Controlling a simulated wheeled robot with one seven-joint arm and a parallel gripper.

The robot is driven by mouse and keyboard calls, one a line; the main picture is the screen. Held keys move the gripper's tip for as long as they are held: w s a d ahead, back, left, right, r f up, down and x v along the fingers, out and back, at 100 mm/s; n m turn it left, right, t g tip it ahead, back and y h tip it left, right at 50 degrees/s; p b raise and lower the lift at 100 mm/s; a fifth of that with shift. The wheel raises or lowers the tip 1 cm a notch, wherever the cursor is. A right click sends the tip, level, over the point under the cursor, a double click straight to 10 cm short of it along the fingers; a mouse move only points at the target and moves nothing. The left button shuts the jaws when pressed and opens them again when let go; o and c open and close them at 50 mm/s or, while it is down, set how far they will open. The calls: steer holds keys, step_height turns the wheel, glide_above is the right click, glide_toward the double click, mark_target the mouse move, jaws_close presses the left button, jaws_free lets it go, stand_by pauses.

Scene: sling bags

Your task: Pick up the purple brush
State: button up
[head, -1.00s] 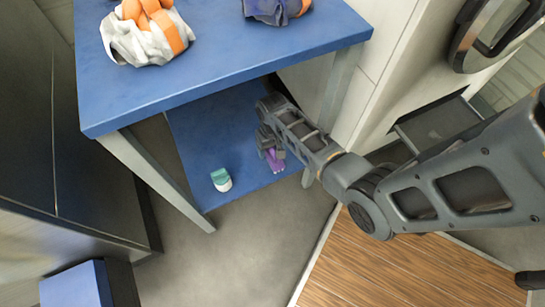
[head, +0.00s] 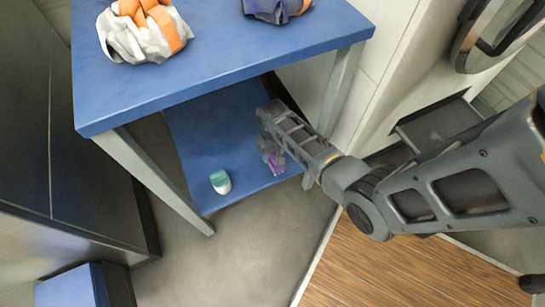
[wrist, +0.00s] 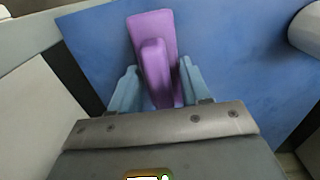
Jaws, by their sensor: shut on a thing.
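The purple brush (wrist: 153,60) is between the two light-blue fingers of my gripper (wrist: 157,90) in the wrist view. The fingers are shut on its handle part, and its wide end extends beyond them. In the head view the brush (head: 276,162) shows as a small purple patch under my gripper (head: 270,148), partly hidden by it. It is at the right part of the blue lower shelf (head: 205,130) of the table. I cannot tell whether the brush still touches the shelf.
A white container with a green top (head: 220,181) stands on the lower shelf to the left. The blue tabletop (head: 200,75) is above, with a white and orange bag (head: 145,35) and a dark blue bag (head: 272,8). Table legs (head: 342,90) stand close to my arm.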

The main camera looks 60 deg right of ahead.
steer(key=c, duration=0.3)
step_height(320, 180, up, 10)
steer(key=p, duration=0.4)
steer(key=shift+s, duration=0.1)
